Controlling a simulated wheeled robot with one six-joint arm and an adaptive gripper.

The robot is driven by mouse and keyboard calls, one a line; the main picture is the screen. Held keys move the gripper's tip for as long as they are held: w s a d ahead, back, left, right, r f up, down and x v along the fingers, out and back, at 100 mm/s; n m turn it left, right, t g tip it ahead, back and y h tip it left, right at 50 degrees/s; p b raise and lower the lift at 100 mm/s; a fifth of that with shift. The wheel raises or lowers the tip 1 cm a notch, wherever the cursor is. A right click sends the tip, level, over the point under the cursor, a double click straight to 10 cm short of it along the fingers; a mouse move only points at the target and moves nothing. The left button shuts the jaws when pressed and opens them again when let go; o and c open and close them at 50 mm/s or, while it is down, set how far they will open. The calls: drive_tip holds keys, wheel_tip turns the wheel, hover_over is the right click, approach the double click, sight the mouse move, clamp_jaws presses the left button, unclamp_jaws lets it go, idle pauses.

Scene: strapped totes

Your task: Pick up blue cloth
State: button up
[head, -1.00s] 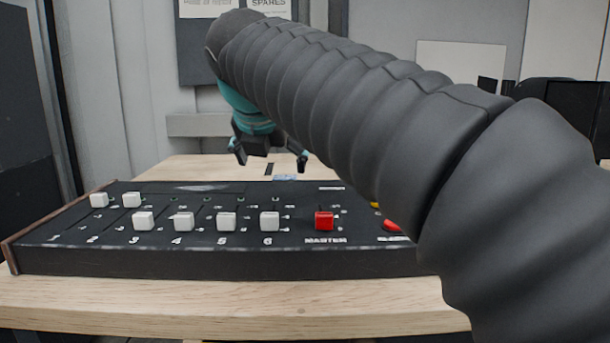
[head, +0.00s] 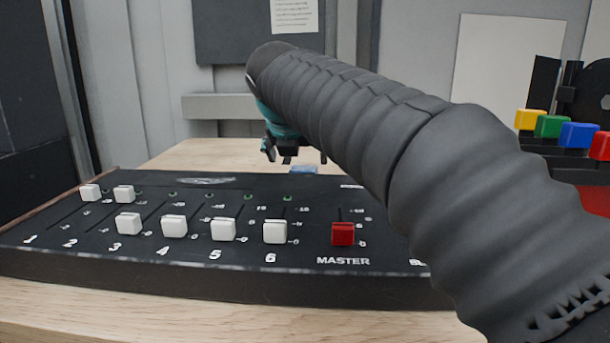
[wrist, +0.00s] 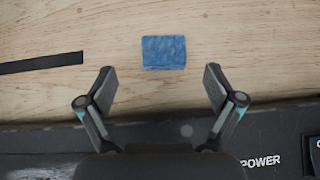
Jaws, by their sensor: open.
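The blue cloth (wrist: 164,52) is a small folded rectangle lying flat on the wooden table. In the wrist view it is ahead of my gripper (wrist: 160,80), roughly centred between the two fingers and a little beyond their tips. My gripper is open and empty. In the head view my gripper (head: 294,155) hangs above the table behind the black console, and the cloth (head: 304,169) shows as a small pale blue patch below and just behind it. The height of the fingers above the cloth is hard to tell.
A black fader console (head: 200,258) with white knobs and a red master knob (head: 343,234) fills the front of the table (head: 185,152). A black strip (wrist: 42,63) lies left of the cloth. Coloured blocks (head: 578,135) stand at far right. Wood around the cloth is mostly clear.

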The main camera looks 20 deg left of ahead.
sight(302, 170)
drive_tip(key=x, duration=0.4)
drive_tip(key=shift+d+f, duration=0.3)
drive_tip(key=shift+f, duration=0.15)
drive_tip(key=shift+w+a+f, duration=0.1)
drive_tip(key=shift+w+f, duration=0.2)
drive_tip(key=shift+f, duration=0.05)
drive_tip(key=c, duration=1)
